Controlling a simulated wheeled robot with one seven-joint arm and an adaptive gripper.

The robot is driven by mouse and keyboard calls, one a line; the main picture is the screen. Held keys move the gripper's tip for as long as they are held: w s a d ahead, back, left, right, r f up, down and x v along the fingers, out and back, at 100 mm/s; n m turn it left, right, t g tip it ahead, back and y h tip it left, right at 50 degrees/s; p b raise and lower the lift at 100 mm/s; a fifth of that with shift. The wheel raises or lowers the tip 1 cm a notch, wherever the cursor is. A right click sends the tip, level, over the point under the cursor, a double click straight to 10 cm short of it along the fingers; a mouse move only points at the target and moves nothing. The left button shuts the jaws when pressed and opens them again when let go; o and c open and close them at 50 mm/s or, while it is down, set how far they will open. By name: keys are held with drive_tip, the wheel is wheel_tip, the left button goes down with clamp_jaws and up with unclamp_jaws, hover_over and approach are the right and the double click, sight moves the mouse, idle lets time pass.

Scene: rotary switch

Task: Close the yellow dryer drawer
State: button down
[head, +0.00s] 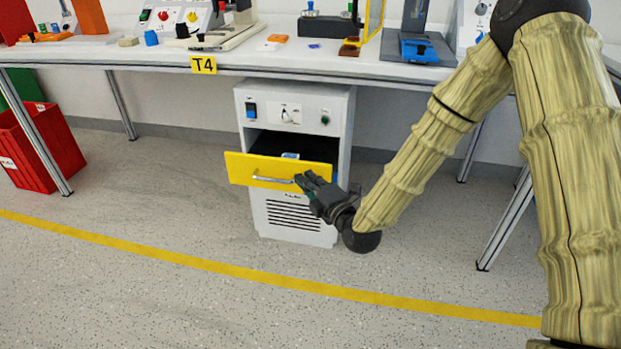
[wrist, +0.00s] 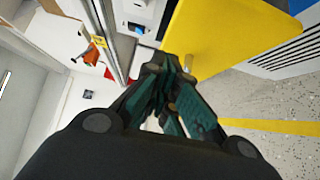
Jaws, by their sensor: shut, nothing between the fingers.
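The yellow drawer (head: 245,170) stands partly pulled out of the white dryer cabinet (head: 340,112) under the table. Its front has a silver bar handle (head: 272,180), and a dark interior shows behind it. My gripper (head: 304,181) is shut and empty at the right part of the drawer front, close to the handle's right end. I cannot tell whether it touches. In the wrist view, the yellow front (wrist: 215,35) fills the upper middle, with the handle (wrist: 188,64) just beyond my gripper's fingertips (wrist: 160,68).
The workbench (head: 270,62) marked T4 runs above the cabinet, with several devices on top. Metal table legs (head: 122,105) stand to either side. A red bin (head: 38,150) is at the far left. The floor in front is clear, crossed by a yellow line (head: 230,270).

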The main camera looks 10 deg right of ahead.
sight(304, 164)
drive_tip(key=shift+w+d+b, duration=0.2)
drive_tip(key=shift+w+d, duration=0.1)
drive_tip(key=shift+w, duration=0.4)
drive_tip(key=shift+w+d+b, duration=0.2)
drive_tip(key=shift+w+d, duration=0.05)
drive_tip(key=shift+w, duration=0.45)
drive_tip(key=shift+w+d+r, duration=0.1)
drive_tip(key=shift+w+d, duration=0.1)
drive_tip(key=shift+w, duration=0.35)
drive_tip(key=w+d, duration=0.1)
drive_tip(key=w, duration=0.3)
drive_tip(key=w+d+p, duration=0.1)
drive_tip(key=w, duration=0.3)
drive_tip(key=w+d+p, duration=0.1)
drive_tip(key=w+d, duration=0.1)
drive_tip(key=w, duration=0.2)
drive_tip(key=shift+w, duration=0.4)
drive_tip(key=shift+w+d, duration=0.15)
drive_tip(key=shift+w+r, duration=0.1)
drive_tip(key=shift+r, duration=0.05)
